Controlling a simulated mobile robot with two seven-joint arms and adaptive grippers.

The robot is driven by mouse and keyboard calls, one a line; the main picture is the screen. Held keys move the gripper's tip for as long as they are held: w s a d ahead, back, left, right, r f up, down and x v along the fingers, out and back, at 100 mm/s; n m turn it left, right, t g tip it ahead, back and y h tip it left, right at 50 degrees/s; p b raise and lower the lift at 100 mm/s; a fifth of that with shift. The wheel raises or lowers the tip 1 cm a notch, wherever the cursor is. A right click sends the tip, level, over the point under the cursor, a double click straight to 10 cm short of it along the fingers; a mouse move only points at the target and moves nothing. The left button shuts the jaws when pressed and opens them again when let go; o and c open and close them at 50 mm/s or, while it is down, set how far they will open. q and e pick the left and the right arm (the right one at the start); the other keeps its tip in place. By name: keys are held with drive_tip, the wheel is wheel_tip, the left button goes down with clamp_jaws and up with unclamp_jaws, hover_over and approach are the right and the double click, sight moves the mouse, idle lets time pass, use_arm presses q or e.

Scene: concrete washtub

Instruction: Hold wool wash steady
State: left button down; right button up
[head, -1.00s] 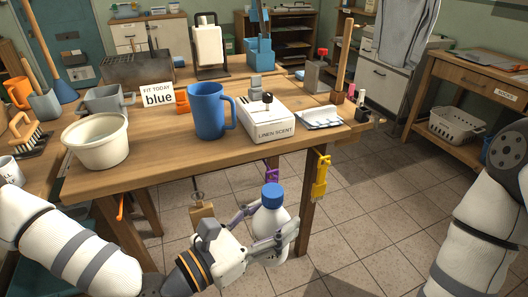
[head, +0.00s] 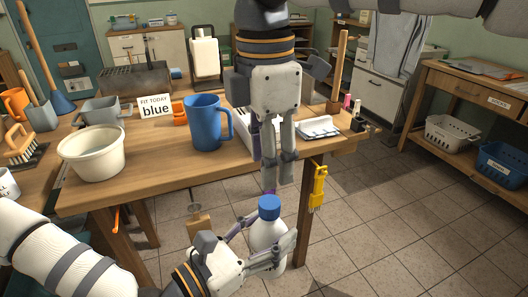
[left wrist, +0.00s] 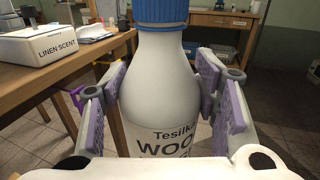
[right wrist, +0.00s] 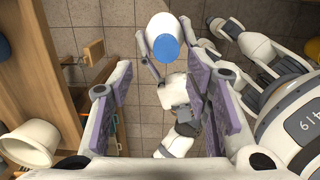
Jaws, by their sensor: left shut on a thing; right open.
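The wool wash (head: 267,232) is a white bottle with a blue cap, upright in front of the table's near right corner. It fills the left wrist view (left wrist: 165,90), where part of its label reads "WOO". My left gripper (head: 268,246) is shut on its body, one finger on each side. My right gripper (head: 275,172) points down above the bottle, apart from it. It is open and empty, and in the right wrist view (right wrist: 162,105) the blue cap shows beyond its fingers.
A white linen scent box (left wrist: 55,42) is partly hidden behind my right gripper. A yellow tool (head: 318,187) hangs at the table's right corner.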

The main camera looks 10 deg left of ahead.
sight(264, 200)
drive_tip(key=shift+s+a+r, duration=0.1)
drive_tip(key=shift+s+a, duration=0.1)
drive_tip(key=shift+s, duration=0.05)
wheel_tip(264, 200, down, 8)
drive_tip(key=shift+r, duration=0.2)
